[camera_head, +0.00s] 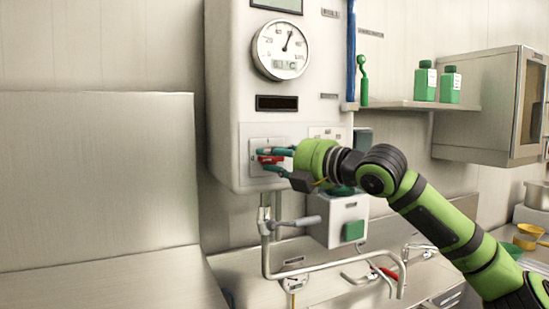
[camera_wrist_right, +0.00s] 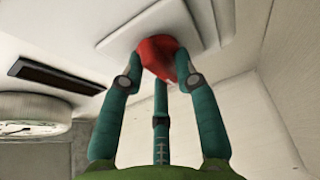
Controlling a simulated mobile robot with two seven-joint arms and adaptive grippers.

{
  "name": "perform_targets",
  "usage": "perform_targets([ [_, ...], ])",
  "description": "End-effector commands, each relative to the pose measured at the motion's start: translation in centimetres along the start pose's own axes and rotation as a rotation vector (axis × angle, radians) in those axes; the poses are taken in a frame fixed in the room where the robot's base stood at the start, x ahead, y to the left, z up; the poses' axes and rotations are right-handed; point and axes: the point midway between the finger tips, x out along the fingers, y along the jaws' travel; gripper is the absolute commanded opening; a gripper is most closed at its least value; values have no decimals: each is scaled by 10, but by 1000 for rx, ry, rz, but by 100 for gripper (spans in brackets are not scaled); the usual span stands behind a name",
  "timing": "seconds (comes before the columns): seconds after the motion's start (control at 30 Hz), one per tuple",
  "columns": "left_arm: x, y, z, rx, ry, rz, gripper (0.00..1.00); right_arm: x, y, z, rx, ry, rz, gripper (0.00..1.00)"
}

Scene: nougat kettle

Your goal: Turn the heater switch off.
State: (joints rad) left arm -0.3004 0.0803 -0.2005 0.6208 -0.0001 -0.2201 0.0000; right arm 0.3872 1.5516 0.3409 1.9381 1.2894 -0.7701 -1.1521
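The heater switch is a red knob (camera_head: 270,159) on a pale square plate (camera_head: 256,149), low on the front of the white control box (camera_head: 228,100). My right gripper (camera_head: 272,160) is at the knob, its teal fingers reaching in from the right. In the right wrist view, the red knob (camera_wrist_right: 159,58) sits between the two outer fingertips of the gripper (camera_wrist_right: 160,70), which appear to touch its sides, with the third finger below. The fingers partly hide the knob, so its exact setting cannot be read. My left gripper is not in view.
A round dial gauge (camera_head: 281,50) and a dark display (camera_head: 277,103) are above the switch. Pipes (camera_head: 330,268) run below the box. A shelf (camera_head: 410,106) with green bottles (camera_head: 425,82) and a wall cabinet (camera_head: 478,105) are at the right. The left wall is bare.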

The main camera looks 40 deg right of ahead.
Motion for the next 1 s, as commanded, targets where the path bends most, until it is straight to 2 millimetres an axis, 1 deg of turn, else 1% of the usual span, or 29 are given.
perform_targets([
  [0.27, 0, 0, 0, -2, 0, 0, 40, -4, 0, 0, 4, 1, 2, 31],
  [0.47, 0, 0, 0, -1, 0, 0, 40, -22, 2, -1, 9, 4, 7, 31],
  [0.57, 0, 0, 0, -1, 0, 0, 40, -35, 1, -1, 6, 5, 7, 31],
  [0.8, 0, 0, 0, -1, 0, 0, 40, -79, 1, 0, 2, 2, 4, 31],
  [1.0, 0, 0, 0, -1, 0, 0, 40, -109, 1, 0, 1, 1, 2, 31],
])
